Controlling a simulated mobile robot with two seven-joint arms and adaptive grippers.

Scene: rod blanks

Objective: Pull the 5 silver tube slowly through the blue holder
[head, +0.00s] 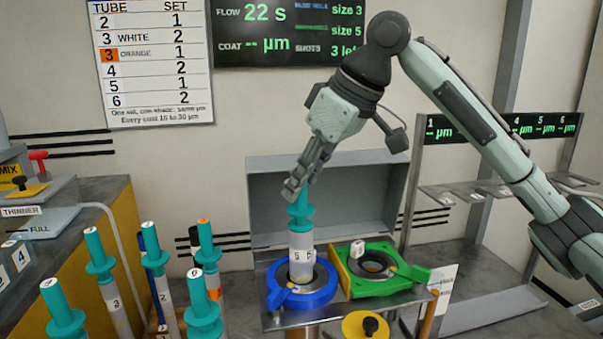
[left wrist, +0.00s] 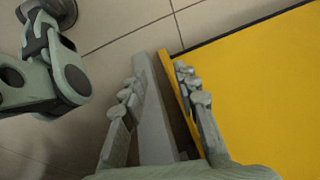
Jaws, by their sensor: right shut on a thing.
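The silver tube marked 5 (head: 301,262) stands upright in the ring of the blue holder (head: 302,296) in the head view. Its lower end is hidden inside the holder. A teal handle (head: 301,214) caps its top. My right gripper (head: 297,187) is above the holder, shut on the upper end of the teal handle. My left gripper (left wrist: 159,80) is outside the head view. In the left wrist view its two fingers are apart, with nothing held between them.
A green holder (head: 384,283) sits right beside the blue one. Several teal-capped tubes (head: 109,285) stand at the left. A grey box (head: 268,190) is behind the holders. In the left wrist view, a yellow panel (left wrist: 265,75) lies close to my left fingers.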

